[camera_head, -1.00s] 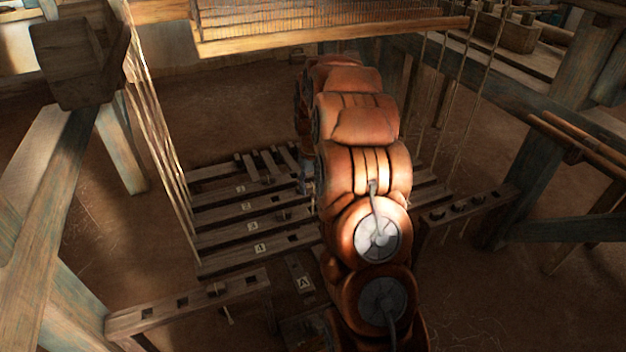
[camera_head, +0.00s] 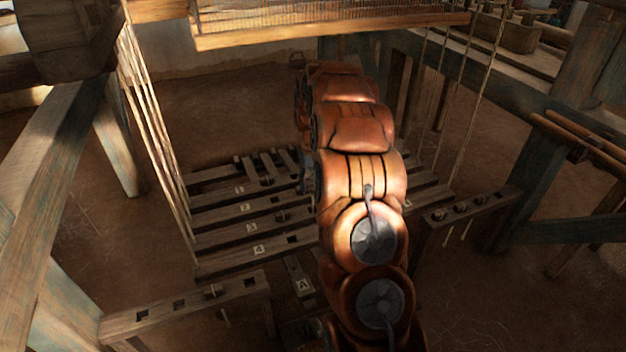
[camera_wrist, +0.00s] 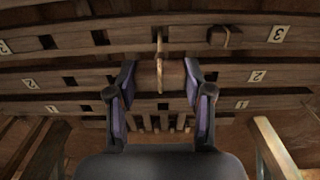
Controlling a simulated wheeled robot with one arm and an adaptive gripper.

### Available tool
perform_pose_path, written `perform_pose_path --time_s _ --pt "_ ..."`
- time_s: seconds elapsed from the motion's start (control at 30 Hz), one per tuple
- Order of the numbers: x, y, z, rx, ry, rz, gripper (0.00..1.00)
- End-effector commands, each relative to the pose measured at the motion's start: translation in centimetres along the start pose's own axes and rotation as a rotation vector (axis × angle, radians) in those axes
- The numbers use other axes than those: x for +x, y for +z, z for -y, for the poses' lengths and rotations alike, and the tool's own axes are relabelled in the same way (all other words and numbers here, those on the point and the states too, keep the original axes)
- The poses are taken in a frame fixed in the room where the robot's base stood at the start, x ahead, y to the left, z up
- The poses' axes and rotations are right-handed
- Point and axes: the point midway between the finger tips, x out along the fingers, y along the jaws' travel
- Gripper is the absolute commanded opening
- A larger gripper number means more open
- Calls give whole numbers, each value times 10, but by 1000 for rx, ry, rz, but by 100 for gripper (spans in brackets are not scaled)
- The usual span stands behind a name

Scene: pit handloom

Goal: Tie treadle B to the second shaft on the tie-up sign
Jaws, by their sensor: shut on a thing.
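In the wrist view my gripper (camera_wrist: 160,74) is shut on a short brown wooden toggle (camera_wrist: 173,78) that lies crosswise between its two fingers. A tan cord (camera_wrist: 159,46) crosses the toggle's middle and runs upward in the picture. Behind the fingers is the numbered bar 2 (camera_wrist: 228,78). In the head view the numbered bars show as slats, with bar 2 (camera_head: 210,217) second from the back. Treadle A (camera_head: 304,285) shows its letter plate in front of them. My arm hides my gripper there. I cannot make out treadle B or the tie-up sign.
Bar 3 (camera_wrist: 91,38) and bar 1 (camera_wrist: 75,106) lie on either side of bar 2, with square holes. A peg (camera_wrist: 224,36) sits in bar 3. Hanging cords (camera_head: 157,135) and a holed rail (camera_head: 150,316) stand left; a pegged rail (camera_head: 455,211) stands right.

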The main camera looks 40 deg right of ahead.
Motion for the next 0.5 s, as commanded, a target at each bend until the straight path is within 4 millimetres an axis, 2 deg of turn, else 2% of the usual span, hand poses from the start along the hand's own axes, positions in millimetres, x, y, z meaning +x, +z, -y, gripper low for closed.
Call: perform_pose_path --time_s 0.5 --pt "31 0 0 0 0 -1 25"
